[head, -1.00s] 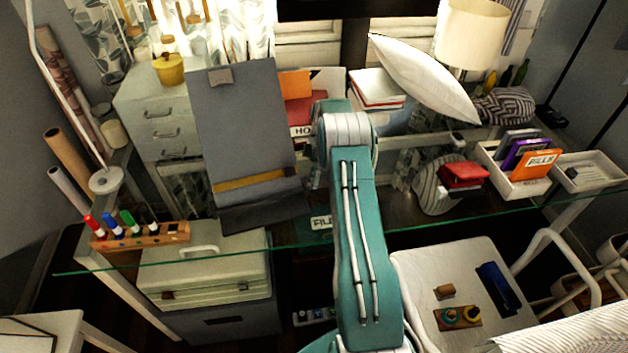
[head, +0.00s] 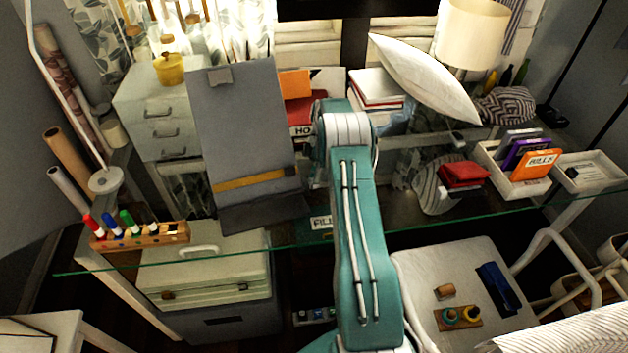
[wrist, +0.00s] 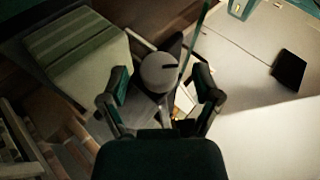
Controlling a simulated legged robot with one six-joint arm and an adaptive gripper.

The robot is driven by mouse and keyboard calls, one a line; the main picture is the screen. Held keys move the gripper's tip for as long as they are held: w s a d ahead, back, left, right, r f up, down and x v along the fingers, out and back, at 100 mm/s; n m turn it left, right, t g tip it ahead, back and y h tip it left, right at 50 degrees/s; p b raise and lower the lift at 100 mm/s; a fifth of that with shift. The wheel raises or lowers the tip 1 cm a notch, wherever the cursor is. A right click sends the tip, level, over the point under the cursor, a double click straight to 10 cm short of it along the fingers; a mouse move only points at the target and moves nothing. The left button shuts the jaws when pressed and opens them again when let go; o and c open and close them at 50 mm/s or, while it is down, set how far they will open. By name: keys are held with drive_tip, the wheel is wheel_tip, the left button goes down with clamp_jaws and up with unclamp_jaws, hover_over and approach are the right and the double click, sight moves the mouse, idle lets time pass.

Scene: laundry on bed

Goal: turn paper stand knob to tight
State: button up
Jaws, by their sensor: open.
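The paper stand (head: 240,130) is a tall grey board with a clip at its top and a yellow strip low across it. It leans back on the glass desk in the head view. In the wrist view a round grey knob (wrist: 158,72) with a dark slot-like mark faces me. My gripper (wrist: 160,78) is open, with one finger to the left of the knob and one to the right. Gaps show on both sides, but I cannot tell the depth between fingertips and knob. In the head view my arm hides the gripper and the knob.
The glass desk (head: 400,218) has a marker rack (head: 140,236) at its left front and a white tray of cases (head: 490,152) at the right. A white chair (head: 415,270) stands in front.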

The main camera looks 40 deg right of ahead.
wheel_tip(320, 180, up, 10)
drive_tip(key=shift+w+f, duration=0.1)
drive_tip(key=shift+f, duration=0.1)
idle(0.3)
drive_tip(key=s+d+n+t+h, duration=0.2)
drive_tip(key=d+t+h, duration=0.15)
drive_tip(key=t, duration=0.45)
drive_tip(key=shift+y, duration=0.25)
drive_tip(key=x, duration=1)
drive_tip(key=shift+w+d+f, duration=0.1)
drive_tip(key=shift+w+f, duration=0.05)
drive_tip(key=shift+f, duration=0.05)
clamp_jaws()
